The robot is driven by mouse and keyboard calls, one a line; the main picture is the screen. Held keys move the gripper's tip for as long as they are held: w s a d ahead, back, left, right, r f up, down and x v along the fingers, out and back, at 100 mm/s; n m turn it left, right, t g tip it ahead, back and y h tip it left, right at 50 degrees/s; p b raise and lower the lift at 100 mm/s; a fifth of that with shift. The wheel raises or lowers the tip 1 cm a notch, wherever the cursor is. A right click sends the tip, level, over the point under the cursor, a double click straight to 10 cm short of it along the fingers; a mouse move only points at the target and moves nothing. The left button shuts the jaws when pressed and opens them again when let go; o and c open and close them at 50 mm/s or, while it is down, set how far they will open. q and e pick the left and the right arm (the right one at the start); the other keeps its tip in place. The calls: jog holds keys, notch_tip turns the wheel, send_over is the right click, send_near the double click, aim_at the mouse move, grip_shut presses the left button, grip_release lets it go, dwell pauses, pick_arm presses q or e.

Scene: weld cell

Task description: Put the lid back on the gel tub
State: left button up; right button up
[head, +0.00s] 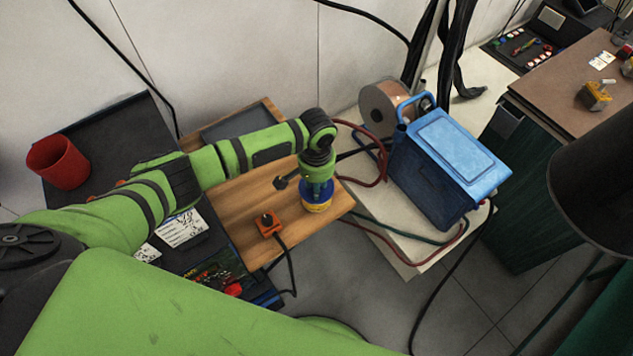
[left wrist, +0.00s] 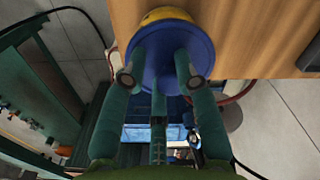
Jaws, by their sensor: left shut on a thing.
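My left gripper (head: 317,180) reaches down over the front right end of the wooden board, its fingers shut on the round blue lid (head: 309,192). The yellow gel tub (head: 318,207) shows as a low band directly under the blue in the head view, and as a sliver past the lid's edge in the left wrist view (left wrist: 165,14). I cannot tell whether the lid is fully seated or slightly above the tub. My right gripper is out of view.
An orange box with a cable (head: 268,224) sits left of the tub on the wooden board (head: 235,215). A blue case (head: 450,155) and a wire spool (head: 383,104) stand to the right. A red cup (head: 58,163) is at far left.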

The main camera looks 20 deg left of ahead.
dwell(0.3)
pick_arm(q)
jog(key=o, duration=1.6)
jog(key=shift+r+p, duration=2.55)
jog(key=shift+p, duration=0.35)
jog(key=shift+r+p, duration=0.6)
jog(key=shift+r, duration=0.35)
grip_shut()
